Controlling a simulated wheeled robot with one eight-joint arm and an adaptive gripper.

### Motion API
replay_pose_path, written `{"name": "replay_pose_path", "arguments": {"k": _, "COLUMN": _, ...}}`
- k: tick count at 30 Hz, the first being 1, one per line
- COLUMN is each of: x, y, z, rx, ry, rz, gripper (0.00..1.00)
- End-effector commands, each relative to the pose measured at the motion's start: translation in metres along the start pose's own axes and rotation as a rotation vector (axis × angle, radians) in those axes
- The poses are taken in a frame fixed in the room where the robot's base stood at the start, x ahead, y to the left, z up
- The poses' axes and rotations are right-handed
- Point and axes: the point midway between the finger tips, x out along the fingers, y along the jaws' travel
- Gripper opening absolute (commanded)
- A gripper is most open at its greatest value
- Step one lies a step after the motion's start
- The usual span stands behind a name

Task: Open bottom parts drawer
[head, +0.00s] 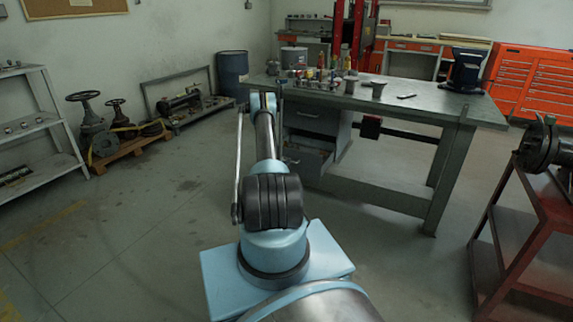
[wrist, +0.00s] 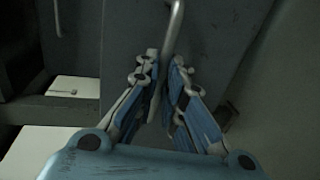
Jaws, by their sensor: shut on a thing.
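The grey drawer unit hangs under the left end of the workbench in the head view. Its upper drawer (head: 316,120) looks closed. The bottom drawer (head: 312,163) below appears to stand partly out, with a dark gap above its front. My arm reaches toward this unit and hides part of it; my gripper is not clear in the head view. In the wrist view my gripper (wrist: 166,65) is shut on a bent metal bar handle (wrist: 175,20), which passes between the fingertips. A grey panel (wrist: 220,40) lies behind the handle. A second handle (wrist: 58,18) shows at upper left.
The workbench (head: 430,108) carries several small parts and tools, with a low shelf beneath. A red cart (head: 530,215) stands at right and a pallet with valves (head: 125,150) at left. The floor left of my arm is clear.

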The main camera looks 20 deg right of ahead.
Motion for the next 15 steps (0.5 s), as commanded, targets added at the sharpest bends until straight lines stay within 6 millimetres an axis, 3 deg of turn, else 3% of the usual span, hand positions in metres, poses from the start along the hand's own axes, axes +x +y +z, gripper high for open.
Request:
{"name": "replay_pose_path", "arguments": {"k": 1, "x": -0.0004, "y": -0.0015, "z": -0.0014, "rx": 0.002, "ry": 0.002, "rz": -0.002, "gripper": 0.0}}
{"name": "replay_pose_path", "arguments": {"k": 4, "x": -0.0006, "y": -0.0015, "z": -0.0024, "rx": 0.002, "ry": 0.003, "rz": -0.001, "gripper": 0.27}}
{"name": "replay_pose_path", "arguments": {"k": 15, "x": -0.0009, "y": 0.0006, "z": -0.003, "rx": 0.001, "ry": 0.005, "rz": 0.0, "gripper": 0.29}}
